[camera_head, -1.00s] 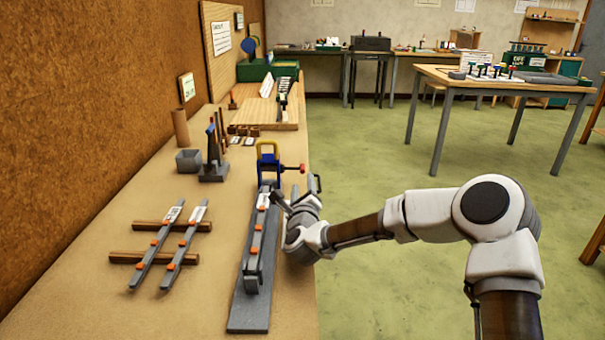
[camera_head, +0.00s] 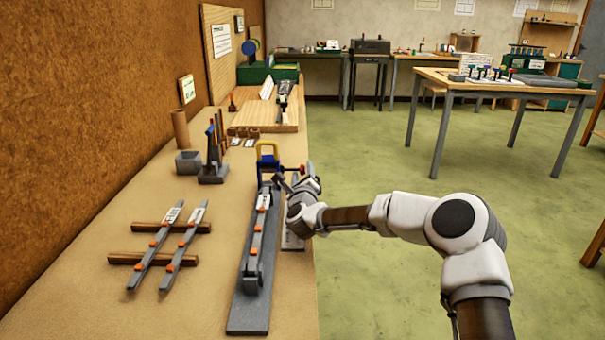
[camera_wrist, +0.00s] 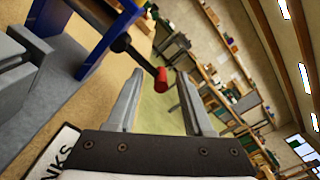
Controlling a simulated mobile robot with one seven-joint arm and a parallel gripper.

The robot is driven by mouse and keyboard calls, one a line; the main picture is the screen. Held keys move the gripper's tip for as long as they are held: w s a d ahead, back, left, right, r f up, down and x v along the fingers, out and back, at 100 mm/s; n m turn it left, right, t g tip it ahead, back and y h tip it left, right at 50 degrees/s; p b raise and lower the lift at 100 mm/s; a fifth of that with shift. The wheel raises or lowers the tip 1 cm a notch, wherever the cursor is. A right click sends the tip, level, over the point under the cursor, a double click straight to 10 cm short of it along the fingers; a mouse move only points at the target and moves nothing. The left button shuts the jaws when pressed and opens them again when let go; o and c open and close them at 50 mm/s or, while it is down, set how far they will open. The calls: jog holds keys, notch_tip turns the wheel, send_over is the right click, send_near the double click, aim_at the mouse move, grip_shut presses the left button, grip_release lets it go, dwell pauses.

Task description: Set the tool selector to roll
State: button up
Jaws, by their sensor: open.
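A blue and yellow device (camera_head: 268,165) stands on the bench at the far end of a long grey bar tool. A dark lever with a red tip (camera_head: 303,168) sticks out from its right side. In the wrist view the lever's red tip (camera_wrist: 160,80) appears between the fingertips, and the blue frame (camera_wrist: 108,38) is at upper left. I cannot tell whether the tip lies between the fingers in depth. My gripper (camera_wrist: 158,76) is open and holds nothing. In the head view my gripper (camera_head: 288,181) is just right of the device, partly covering it. No "roll" mark is readable.
The grey bar tool (camera_head: 256,250) lies left of my wrist. A white label (camera_head: 292,240) lies beside it, and shows at lower left in the wrist view (camera_wrist: 55,150). Two slim bars rest on wooden strips (camera_head: 150,259) at left. A dark upright tool (camera_head: 212,165) stands farther back.

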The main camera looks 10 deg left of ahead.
grip_shut()
jog(key=shift+r, duration=0.1)
jog(key=r+n, duration=0.1)
jog(key=n, duration=0.1)
jog(key=r+n, duration=0.1)
jog(key=shift+a+r+n, duration=0.1)
jog(key=shift+a+n, duration=0.1)
jog(key=shift+n, duration=0.2)
jog(key=shift+s+a+r+n, duration=0.15)
jog(key=shift+a+r+n, duration=0.3)
jog(key=shift+n, duration=0.9)
jog(key=shift+s+a+r+n, duration=0.1)
jog(key=shift+a+r+n, duration=0.4)
jog(key=shift+n, duration=0.8)
jog(key=shift+s+a+r+n, duration=0.25)
jog(key=shift+r+n, duration=0.35)
jog(key=shift+n, duration=0.75)
jog(key=shift+a, duration=0.25)
grip_release()
jog(key=shift+a+f, duration=0.1)
